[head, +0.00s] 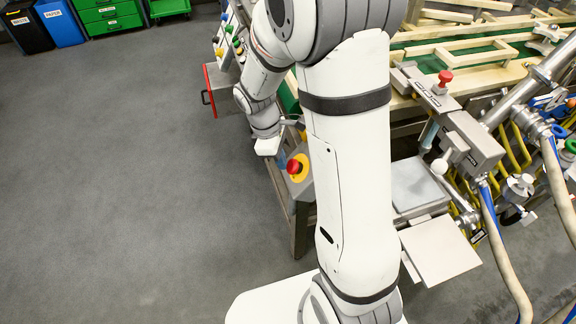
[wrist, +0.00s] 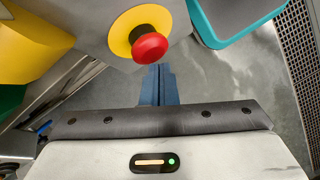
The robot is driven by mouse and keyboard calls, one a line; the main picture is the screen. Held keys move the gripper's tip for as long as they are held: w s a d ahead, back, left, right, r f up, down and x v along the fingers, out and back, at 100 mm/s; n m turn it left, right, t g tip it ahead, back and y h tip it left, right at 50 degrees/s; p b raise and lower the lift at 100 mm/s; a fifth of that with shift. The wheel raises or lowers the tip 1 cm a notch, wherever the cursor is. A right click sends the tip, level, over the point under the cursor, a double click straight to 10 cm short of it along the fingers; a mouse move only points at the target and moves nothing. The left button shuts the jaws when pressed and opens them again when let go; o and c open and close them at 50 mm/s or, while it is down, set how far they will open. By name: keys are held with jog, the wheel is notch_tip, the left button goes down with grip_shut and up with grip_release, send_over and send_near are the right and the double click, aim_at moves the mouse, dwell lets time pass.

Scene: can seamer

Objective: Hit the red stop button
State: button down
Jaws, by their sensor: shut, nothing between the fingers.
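The red stop button (wrist: 150,47) is a mushroom head on a yellow round collar (wrist: 126,28), at the top centre of the wrist view. In the head view the red button (head: 294,167) sits on a grey box at the machine's near corner, just left of my arm. My gripper (wrist: 158,72) is shut and empty, its dark blue fingers together. In the wrist view its fingertips lie just below the button, with a small gap in the picture. I cannot tell the depth between them. In the head view the fingers are not clear.
Another red knob (head: 445,77) stands on a grey box at the right. A teal-edged part (wrist: 235,20) and a yellow part (wrist: 30,40) flank the button. Open grey floor (head: 110,170) lies left.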

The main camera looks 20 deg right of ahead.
jog(key=shift+r, duration=0.1)
jog(key=a, duration=0.1)
jog(key=w+a+r+p, duration=0.1)
jog(key=shift+w+a, duration=0.25)
jog(key=shift+a, duration=0.1)
jog(key=s+v, duration=0.1)
jog(key=v, duration=0.6)
jog(key=shift+w+r, duration=0.4)
jog(key=shift+w, duration=0.15)
jog(key=s+d+r+m+t+y, duration=0.1)
jog(key=s+d+r+m+t, duration=0.1)
jog(key=s+r+m, duration=0.2)
jog(key=s+d+r+m+t+y, duration=0.1)
jog(key=s+r+m, duration=0.3)
jog(key=s+m, duration=0.4)
jog(key=s+d+t, duration=0.1)
jog(key=s, duration=0.3)
jog(key=shift+s+d, duration=0.15)
jog(key=shift+d, duration=0.2)
